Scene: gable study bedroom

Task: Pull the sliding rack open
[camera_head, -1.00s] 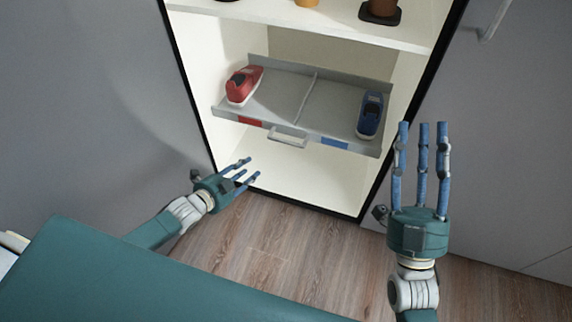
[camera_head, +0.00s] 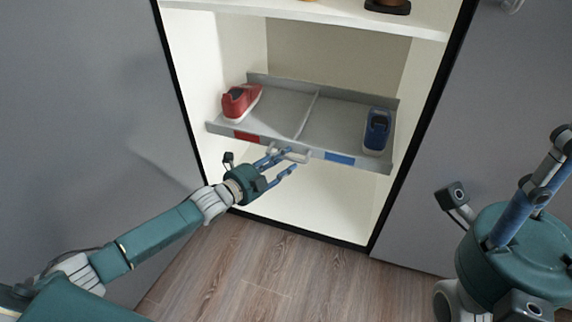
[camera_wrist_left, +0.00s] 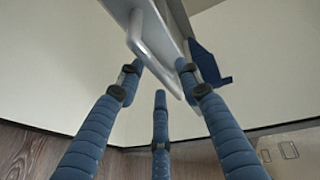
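The sliding rack (camera_head: 341,122) is a grey tray in the lower part of an open cabinet. Its front edge carries a red label (camera_head: 246,138), a blue label (camera_head: 339,159) and a pale bar handle (camera_head: 303,156). My left gripper (camera_head: 285,162) is at the handle, its fingers apart. In the left wrist view, the handle (camera_wrist_left: 150,52) runs between the spread fingertips of the left gripper (camera_wrist_left: 160,75); firm contact cannot be made out. My right gripper (camera_head: 535,185) is at the right, empty, its visible fingers extended and partly cut off by the frame.
A red shoe (camera_head: 240,101) and a blue shoe (camera_head: 377,130) sit on the rack, either side of a thin divider. A shelf (camera_head: 330,22) is above. The cabinet space under the rack and the wooden floor (camera_head: 230,265) in front are clear.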

